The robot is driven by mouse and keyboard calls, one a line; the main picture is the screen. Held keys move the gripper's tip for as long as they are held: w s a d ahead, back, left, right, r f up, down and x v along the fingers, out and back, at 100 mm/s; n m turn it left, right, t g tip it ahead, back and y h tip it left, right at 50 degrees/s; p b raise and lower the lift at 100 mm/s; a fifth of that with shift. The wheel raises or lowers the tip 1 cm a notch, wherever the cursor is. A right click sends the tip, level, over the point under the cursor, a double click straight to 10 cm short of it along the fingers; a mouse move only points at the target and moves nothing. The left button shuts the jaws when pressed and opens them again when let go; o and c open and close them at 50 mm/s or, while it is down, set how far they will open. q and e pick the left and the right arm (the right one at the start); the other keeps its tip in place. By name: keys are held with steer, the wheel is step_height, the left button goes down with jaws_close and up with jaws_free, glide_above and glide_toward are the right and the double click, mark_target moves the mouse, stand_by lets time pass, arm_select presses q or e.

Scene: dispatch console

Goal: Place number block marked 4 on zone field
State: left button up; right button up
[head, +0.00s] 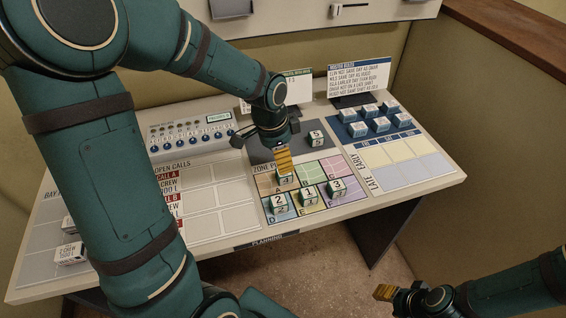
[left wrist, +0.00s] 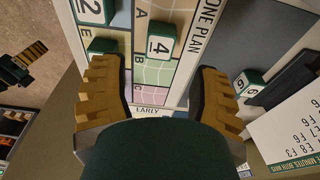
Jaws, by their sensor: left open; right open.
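The number block marked 4 (left wrist: 163,43) is a white-faced green cube on the zone plan (head: 318,170). In the head view the block (head: 285,179) sits on field A, partly hidden by my left gripper. My left gripper (head: 284,167) is open just above it. In the left wrist view, its spread fingers (left wrist: 158,78) have the block beyond their tips, not between them. My right gripper (head: 384,293) is open and empty at the lower right, away from the console.
Blocks 2 (head: 279,201), 1 (head: 308,197) and 3 (head: 337,187) stand on the plan's front row. Another number block (head: 316,138) stands on the dark pad behind. Several blue blocks (head: 381,124) stand at the back right. Fields B and C look clear.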

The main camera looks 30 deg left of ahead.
mark_target(277, 174)
arm_select(q)
steer(key=r, duration=0.3)
steer(key=r+p, duration=0.1)
steer(key=r, duration=0.1)
steer(key=shift+s+a+r, duration=0.2)
steer(key=shift+s+a, duration=0.05)
steer(key=shift+s, duration=0.05)
arm_select(e)
steer(key=shift+s+r, duration=0.1)
steer(key=shift+r, duration=0.6)
steer(key=shift+s, duration=0.1)
